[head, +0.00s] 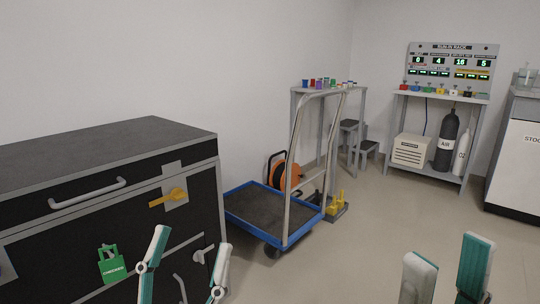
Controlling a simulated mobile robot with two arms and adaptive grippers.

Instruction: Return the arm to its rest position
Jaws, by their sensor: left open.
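My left gripper (191,239) is at the bottom of the head view, in front of the black cabinet (120,212). Its two white and teal fingers stand apart with nothing between them. My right gripper (449,248) is at the bottom right, over the bare floor. Its two fingers are also apart and empty. Most of both arms lies below the picture edge, so their full pose is hidden. A green padlock-shaped tag (111,266) hangs on the cabinet front, just left of my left gripper in the picture. A yellow handle (168,198) sits above it.
A blue-edged cart (262,207) with a tall grey handle stands beyond the cabinet. An orange reel (286,177) is behind it. A gauge rack (450,65) with gas cylinders (446,140) stands at the back right. A white-fronted counter (513,165) is far right. The middle floor is clear.

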